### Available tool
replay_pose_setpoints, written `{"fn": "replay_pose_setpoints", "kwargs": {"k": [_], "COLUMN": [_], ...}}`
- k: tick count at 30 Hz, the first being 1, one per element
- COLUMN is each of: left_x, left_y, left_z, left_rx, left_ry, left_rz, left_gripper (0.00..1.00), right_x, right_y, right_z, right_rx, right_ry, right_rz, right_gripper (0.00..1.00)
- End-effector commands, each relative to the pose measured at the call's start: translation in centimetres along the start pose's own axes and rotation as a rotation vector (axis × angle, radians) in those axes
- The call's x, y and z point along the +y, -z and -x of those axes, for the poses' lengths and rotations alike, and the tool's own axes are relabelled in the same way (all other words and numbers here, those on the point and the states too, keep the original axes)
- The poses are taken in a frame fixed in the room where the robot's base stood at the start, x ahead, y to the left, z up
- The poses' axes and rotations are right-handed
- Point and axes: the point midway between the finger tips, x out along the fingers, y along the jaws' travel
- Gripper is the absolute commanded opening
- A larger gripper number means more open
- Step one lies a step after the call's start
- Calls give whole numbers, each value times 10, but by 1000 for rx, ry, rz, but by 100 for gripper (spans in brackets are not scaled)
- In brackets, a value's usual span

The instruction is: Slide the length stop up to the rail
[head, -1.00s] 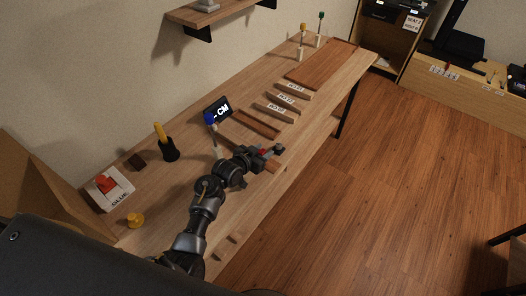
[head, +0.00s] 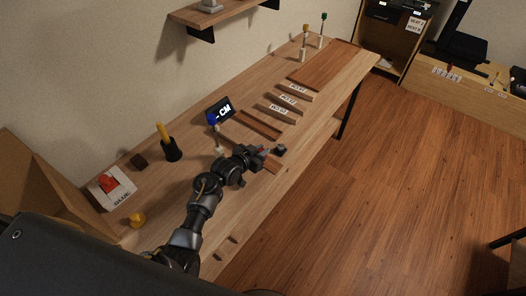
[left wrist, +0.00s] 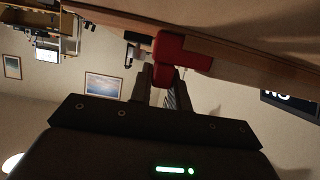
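The length stop, a small red block (head: 264,152), sits near the middle of the bench. In the left wrist view the red stop (left wrist: 182,53) straddles a long wooden edge, with a red tab pointing down between my fingers. My left gripper (head: 259,156) is at the stop; in the left wrist view its fingers (left wrist: 163,82) lie close on both sides of the tab and look shut on it. A reddish-brown wooden strip (head: 260,125), possibly the rail, lies beyond the gripper. My right gripper is not in view.
Labelled wooden bars (head: 288,101) lie farther along the bench. A black holder with a yellow handle (head: 171,149) and a glue box (head: 112,188) are at left.

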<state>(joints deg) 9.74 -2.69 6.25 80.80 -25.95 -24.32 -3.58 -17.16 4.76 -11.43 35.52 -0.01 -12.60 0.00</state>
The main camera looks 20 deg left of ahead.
Motion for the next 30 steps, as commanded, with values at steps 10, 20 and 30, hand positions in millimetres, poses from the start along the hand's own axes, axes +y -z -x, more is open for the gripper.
{"fn": "replay_pose_setpoints", "kwargs": {"k": [10, 20, 30], "left_x": [1, 0, 0], "left_y": [-1, -2, -2], "left_z": [0, 23, 87], "left_rx": [0, -1, -2], "left_ry": [-1, 0, 0], "left_rz": [1, -1, -2], "left_gripper": [40, 40, 40], "right_x": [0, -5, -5], "right_y": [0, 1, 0], "right_z": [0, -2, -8], "right_rx": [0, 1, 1], "right_ry": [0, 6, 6], "right_rz": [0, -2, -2], "right_gripper": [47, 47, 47]}}
